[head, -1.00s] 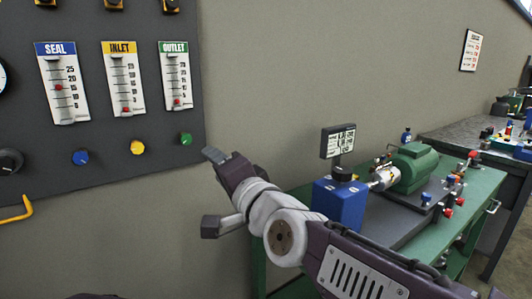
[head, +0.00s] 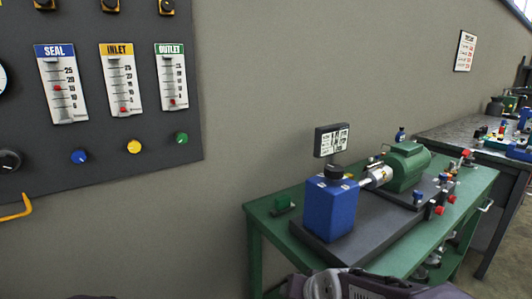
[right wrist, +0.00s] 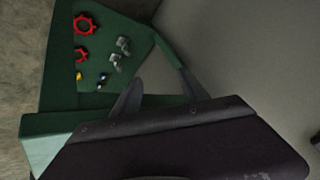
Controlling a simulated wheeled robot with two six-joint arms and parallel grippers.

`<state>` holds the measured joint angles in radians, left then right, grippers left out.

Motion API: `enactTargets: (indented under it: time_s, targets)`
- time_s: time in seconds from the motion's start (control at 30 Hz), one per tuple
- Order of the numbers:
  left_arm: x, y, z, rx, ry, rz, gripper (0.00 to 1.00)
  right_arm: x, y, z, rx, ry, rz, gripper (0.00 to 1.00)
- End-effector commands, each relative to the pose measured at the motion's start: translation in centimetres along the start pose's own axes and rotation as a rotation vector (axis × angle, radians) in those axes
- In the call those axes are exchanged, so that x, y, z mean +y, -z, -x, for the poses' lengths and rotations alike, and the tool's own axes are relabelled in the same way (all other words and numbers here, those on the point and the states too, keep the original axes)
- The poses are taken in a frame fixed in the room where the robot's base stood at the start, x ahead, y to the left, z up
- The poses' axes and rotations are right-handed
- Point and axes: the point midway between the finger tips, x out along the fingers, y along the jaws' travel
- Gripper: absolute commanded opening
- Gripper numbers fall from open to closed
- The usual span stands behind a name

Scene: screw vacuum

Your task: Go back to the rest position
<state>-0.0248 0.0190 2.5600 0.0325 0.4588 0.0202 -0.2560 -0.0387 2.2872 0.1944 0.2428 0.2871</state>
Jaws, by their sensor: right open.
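In the head view only a purple and grey part of my right arm shows at the bottom edge; its gripper is out of that picture. In the right wrist view two dark fingertips of my right gripper (right wrist: 158,92) stand apart with nothing between them. Much of that view is covered by my own dark arm part. My left gripper is in neither view.
A green bench (head: 272,215) carries a blue tank (head: 331,210) and a green motor (head: 405,166). The wall panel (head: 120,165) has three gauges and coloured knobs. In the right wrist view red handwheels (right wrist: 85,24) and metal fittings lie on a green surface (right wrist: 115,28).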

Motion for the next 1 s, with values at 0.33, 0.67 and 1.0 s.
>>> enactTargets:
  time_s: [0.33,0.67,1.0]
  targets:
    - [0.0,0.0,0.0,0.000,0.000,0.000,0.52,13.4,-13.5,0.7,-0.436,-0.242,0.161,0.52]
    - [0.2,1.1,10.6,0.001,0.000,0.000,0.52,11.2,-9.6,9.8,-0.495,-0.255,0.183,0.52]
    - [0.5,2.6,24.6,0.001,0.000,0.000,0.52,6.8,-2.2,20.9,-0.493,-0.254,0.182,0.52]
